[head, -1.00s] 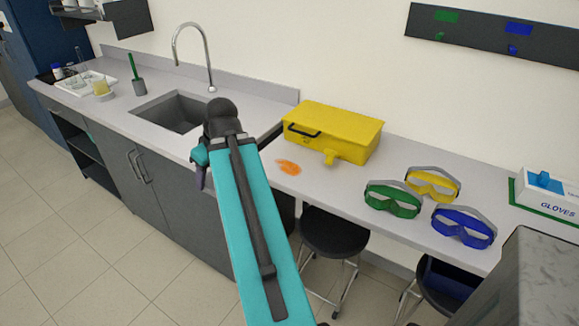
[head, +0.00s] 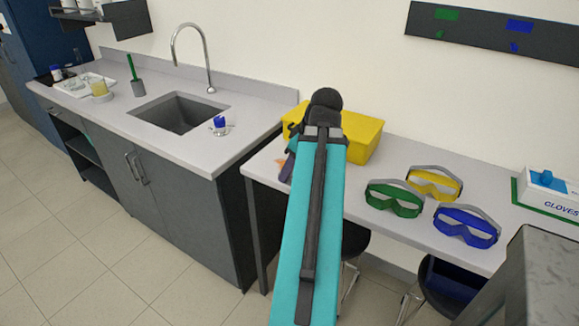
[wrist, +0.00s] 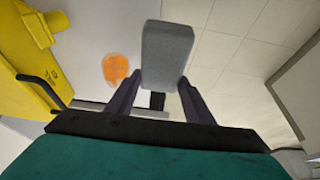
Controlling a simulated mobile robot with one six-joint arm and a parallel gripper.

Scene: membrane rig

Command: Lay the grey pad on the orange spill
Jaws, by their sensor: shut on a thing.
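In the wrist view my gripper (wrist: 158,100) is shut on the grey pad (wrist: 167,55), a rounded block held between its two dark fingers. The orange spill (wrist: 116,69) shows on the counter just left of the pad; the two look apart in the picture. In the head view only a small part of the orange spill (head: 280,165) shows beside my arm. There my arm hides most of the spill and the pad, and my gripper (head: 287,170) is only partly visible.
A yellow case (head: 362,137) stands behind the spill, close to my arm; it also shows at left in the wrist view (wrist: 22,50). Green goggles (head: 393,198), yellow goggles and blue goggles (head: 467,225) lie to the right. The sink (head: 178,113) is to the left.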

